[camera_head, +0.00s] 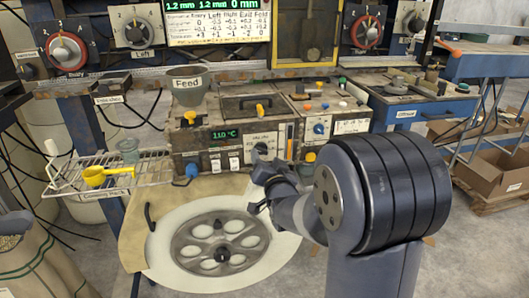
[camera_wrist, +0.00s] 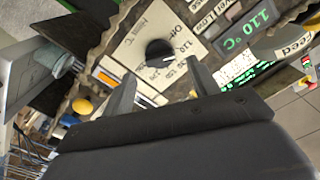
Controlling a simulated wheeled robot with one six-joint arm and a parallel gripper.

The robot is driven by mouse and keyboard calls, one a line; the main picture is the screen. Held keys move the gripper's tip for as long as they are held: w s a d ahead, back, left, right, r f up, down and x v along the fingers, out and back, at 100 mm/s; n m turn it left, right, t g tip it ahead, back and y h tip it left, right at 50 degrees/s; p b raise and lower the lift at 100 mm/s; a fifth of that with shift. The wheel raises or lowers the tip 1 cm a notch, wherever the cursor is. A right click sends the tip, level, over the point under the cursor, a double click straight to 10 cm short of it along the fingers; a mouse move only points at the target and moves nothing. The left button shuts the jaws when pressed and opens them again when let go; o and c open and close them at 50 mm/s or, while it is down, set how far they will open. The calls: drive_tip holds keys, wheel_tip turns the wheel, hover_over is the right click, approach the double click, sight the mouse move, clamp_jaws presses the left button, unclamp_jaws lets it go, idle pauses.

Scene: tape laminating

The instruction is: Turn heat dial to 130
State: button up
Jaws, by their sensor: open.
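The heat dial is a black round knob (camera_wrist: 158,51) on a pale plate with printed numbers, in the upper middle of the wrist view. In the head view the dial (camera_head: 261,149) shows small on the front of the machine, just above my gripper. The temperature display (camera_head: 224,134) reads 110 °C in green; it also shows in the wrist view (camera_wrist: 247,29). My gripper (camera_wrist: 160,82) is open and empty, its fingers pointing toward the dial with the knob beyond and between the tips.
The machine (camera_head: 190,150) carries switches beside the display, a blue knob (camera_head: 192,171) and a funnel marked Feed (camera_head: 187,88). A round plate with holes (camera_head: 222,243) lies below. A wire rack (camera_head: 110,175) with a yellow scoop (camera_head: 95,177) stands left.

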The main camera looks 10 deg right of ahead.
sight(264, 152)
drive_tip(key=shift+w, duration=1.5)
drive_tip(key=shift+c, duration=0.6)
drive_tip(key=c, duration=0.9)
drive_tip(key=shift+f, duration=0.1)
drive_tip(key=m+b, duration=0.3)
drive_tip(key=b, duration=0.1)
drive_tip(key=shift+f, duration=0.2)
drive_tip(key=shift+r+m+b, duration=0.15)
drive_tip(key=shift+m+b, duration=1.8)
drive_tip(key=shift+m, duration=0.45)
